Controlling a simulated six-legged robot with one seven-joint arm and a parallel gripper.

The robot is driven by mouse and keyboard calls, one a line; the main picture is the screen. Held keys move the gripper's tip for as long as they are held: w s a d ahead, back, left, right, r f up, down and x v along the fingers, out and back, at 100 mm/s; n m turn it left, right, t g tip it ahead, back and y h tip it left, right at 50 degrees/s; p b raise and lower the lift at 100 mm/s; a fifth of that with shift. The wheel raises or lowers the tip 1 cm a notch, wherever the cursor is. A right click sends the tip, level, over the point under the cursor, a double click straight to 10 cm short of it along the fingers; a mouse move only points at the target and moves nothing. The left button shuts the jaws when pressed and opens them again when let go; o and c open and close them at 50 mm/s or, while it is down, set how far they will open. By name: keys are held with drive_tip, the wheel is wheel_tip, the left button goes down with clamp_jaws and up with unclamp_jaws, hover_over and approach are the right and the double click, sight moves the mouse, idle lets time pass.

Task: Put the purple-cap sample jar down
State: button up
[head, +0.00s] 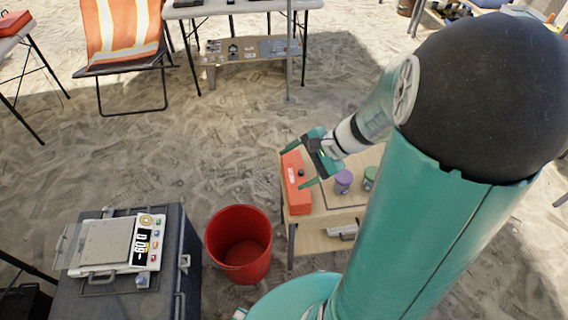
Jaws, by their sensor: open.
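The purple-cap sample jar (343,181) stands upright on the small wooden table (318,216). A green-cap jar (369,178) stands just to its right. My gripper (298,166) is open, with its green fingers spread over the orange-red box (297,196) at the table's left end. The purple-cap jar is to the right of the fingers and apart from them, and nothing shows between the fingers. My arm hides the right part of the table.
A red bucket (239,262) stands on the sand left of the table. A scale (112,245) sits on a dark case (180,290) at lower left. An orange folding chair (122,35) and a white table (240,10) stand behind. The sand between is clear.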

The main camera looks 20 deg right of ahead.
drive_tip(key=s+a+r+n+h, duration=0.3)
drive_tip(key=s+a+r+n, duration=0.1)
drive_tip(key=r+n, duration=0.3)
drive_tip(key=s+a+r+n+t+h, duration=0.1)
drive_tip(key=s+a+r+n+h, duration=0.3)
drive_tip(key=r+n, duration=0.3)
drive_tip(key=shift+s+r+h, duration=0.3)
drive_tip(key=shift+s+r, duration=0.15)
drive_tip(key=shift+s, duration=0.3)
drive_tip(key=c, duration=0.9)
drive_tip(key=shift+d, duration=0.15)
